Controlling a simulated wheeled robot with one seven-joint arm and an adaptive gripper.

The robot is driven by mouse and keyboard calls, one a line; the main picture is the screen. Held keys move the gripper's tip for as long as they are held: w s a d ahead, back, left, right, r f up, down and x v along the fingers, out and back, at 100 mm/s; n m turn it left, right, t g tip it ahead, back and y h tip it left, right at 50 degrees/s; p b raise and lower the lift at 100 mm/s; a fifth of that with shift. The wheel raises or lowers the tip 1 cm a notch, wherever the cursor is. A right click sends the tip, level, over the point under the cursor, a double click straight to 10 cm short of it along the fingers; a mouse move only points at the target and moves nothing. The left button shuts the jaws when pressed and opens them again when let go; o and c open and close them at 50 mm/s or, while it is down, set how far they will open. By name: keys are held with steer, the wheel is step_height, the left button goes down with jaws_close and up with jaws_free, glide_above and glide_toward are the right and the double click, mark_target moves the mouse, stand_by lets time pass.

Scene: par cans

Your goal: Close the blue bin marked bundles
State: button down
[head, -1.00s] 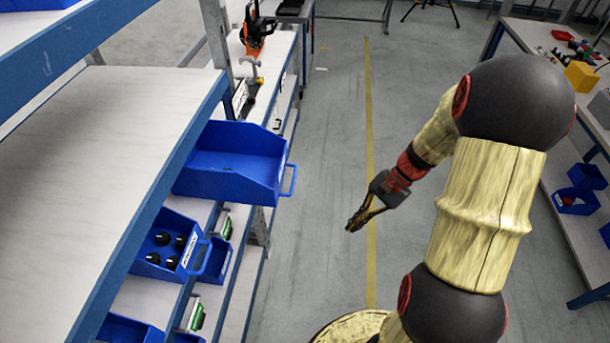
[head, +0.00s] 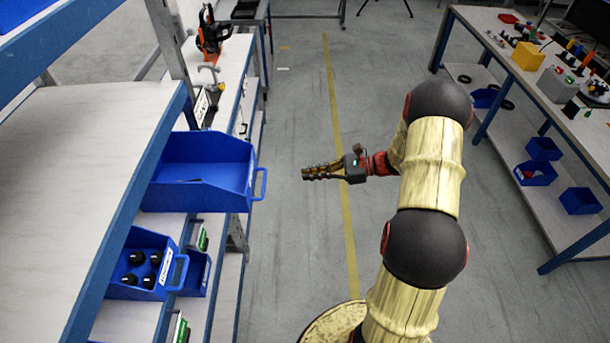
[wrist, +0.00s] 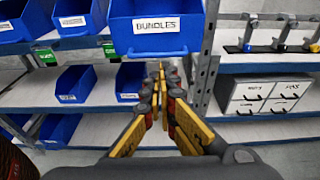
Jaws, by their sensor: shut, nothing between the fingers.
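The blue bin marked bundles (head: 200,172) sticks out from the shelf rack at the left in the head view, with a handle on its front. In the wrist view the bin (wrist: 185,38) is ahead at the top, with its "BUNDLES" label and handle facing me. My gripper (head: 306,173) is shut and empty over the aisle, right of the bin's handle and apart from it. In the wrist view my gripper's fingertips (wrist: 158,72) meet just below the bin's front.
A lower blue bin with black knobs (head: 147,262) sits below it on the rack. A rack post (wrist: 203,65) stands just right of the bundles bin. A workbench (head: 520,75) is at the right. The grey aisle floor (head: 300,110) between is clear.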

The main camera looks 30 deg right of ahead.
mark_target(217, 184)
steer(key=x, duration=1.1)
steer(key=shift+w+a+b, duration=0.2)
steer(key=shift+a+b, duration=0.05)
steer(key=shift+b, duration=0.1)
steer(key=shift+f, duration=0.1)
steer(key=r+x, duration=0.1)
steer(key=x, duration=0.5)
steer(key=r+x, duration=0.1)
steer(key=x, duration=0.5)
steer(key=r+x, duration=0.2)
steer(key=x, duration=0.4)
steer(key=shift+b+x, duration=0.4)
steer(key=shift+x, duration=0.35)
steer(key=shift+w+a+r, duration=0.1)
steer(key=shift+w+a, duration=0.05)
steer(key=shift+w, duration=0.05)
